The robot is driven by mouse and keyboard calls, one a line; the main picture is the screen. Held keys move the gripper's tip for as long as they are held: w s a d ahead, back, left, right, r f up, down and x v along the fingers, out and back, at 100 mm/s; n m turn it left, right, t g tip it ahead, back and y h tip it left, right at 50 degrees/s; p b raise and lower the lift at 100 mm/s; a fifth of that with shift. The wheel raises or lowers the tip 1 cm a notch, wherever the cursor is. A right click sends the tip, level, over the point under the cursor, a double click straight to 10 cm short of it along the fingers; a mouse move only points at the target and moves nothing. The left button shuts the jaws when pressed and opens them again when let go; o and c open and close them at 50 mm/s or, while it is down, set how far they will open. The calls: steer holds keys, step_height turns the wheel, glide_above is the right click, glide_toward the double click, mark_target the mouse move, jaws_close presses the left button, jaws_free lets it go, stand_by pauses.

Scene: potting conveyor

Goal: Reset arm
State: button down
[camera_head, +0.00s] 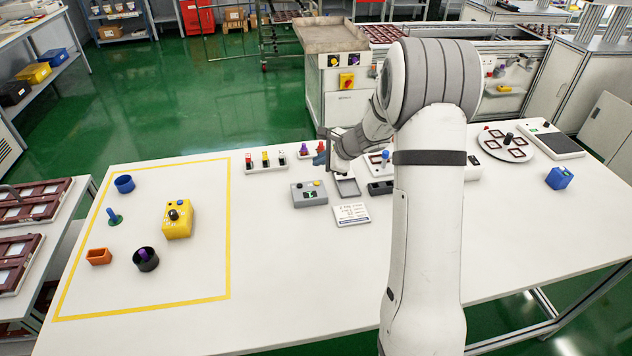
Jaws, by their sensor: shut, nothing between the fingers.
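My arm rises from the bottom of the view and bends over the white table (330,285). My gripper (321,160) is at the arm's left end, above the back middle of the table. It looks small and dark here, with its fingers shut and nothing held. It is near the red button on the back row of switches and above the grey control box (309,194). The arm hides part of the table behind it.
A blue block (559,178) and round turntable (505,145) are at right. The front middle is clear.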

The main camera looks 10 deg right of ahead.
stand_by(0.5)
steer(key=s+a+r+n+g+h, duration=0.1)
steer(key=s+a+r+n, duration=0.3)
steer(key=s, duration=0.5)
steer(key=s+a+r+n+g, duration=0.1)
steer(key=s+r+n+g, duration=0.1)
steer(key=s+r+n, duration=0.5)
steer(key=s+d+r+n+h, duration=0.1)
steer(key=s+d+n+h, duration=0.1)
steer(key=s, duration=0.8)
steer(key=s+d+r+n+h, duration=0.1)
steer(key=s+n, duration=0.4)
steer(key=s, duration=0.6)
steer(key=shift+s+d+n+g+h, duration=0.25)
steer(key=shift+d+g+h, duration=0.2)
steer(key=shift+h, duration=0.65)
